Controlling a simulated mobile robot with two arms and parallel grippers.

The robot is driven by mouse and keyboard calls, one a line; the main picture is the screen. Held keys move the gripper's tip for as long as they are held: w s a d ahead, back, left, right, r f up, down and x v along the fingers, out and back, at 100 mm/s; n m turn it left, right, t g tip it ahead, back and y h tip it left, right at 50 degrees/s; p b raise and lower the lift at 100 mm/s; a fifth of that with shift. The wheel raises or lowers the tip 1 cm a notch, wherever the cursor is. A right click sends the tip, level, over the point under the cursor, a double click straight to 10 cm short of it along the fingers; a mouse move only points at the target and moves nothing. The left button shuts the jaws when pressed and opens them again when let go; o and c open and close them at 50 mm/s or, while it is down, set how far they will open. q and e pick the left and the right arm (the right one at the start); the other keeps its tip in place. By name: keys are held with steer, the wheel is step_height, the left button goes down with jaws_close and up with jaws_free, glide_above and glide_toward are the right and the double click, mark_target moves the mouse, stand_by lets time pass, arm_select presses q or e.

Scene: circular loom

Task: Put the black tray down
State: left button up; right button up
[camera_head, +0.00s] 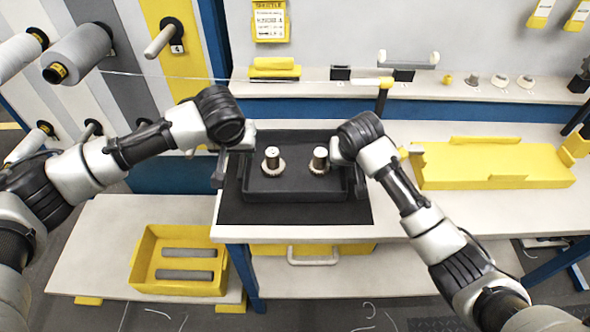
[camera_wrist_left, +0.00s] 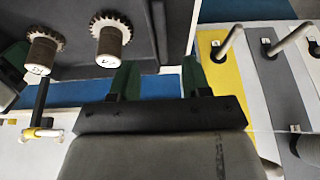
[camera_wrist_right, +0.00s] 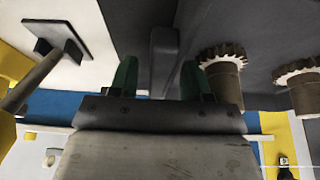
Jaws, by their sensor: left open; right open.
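The black tray (camera_head: 290,188) sits level on a dark mat (camera_head: 250,213) on the white table and appears to rest on it. Two metal spools with toothed collars, a left one (camera_head: 271,160) and a right one (camera_head: 319,161), stand upright in it. Contact at the fingertips is hard to tell.
A yellow tray (camera_head: 490,165) lies on the table at right. A yellow bin (camera_head: 150,272) with grey rods stands on a lower shelf at left. A thin post (camera_head: 382,100) rises behind the tray. A back shelf (camera_head: 450,90) holds small parts. Thread spools hang at upper left.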

steer(key=shift+r, duration=0.1)
arm_select(q)
steer(key=v, duration=0.4)
steer(key=shift+s+r, duration=0.1)
steer(key=shift+r, duration=0.05)
arm_select(e)
steer(key=v, duration=1.1)
steer(key=shift+s+r, duration=0.25)
steer(key=shift+r, duration=0.1)
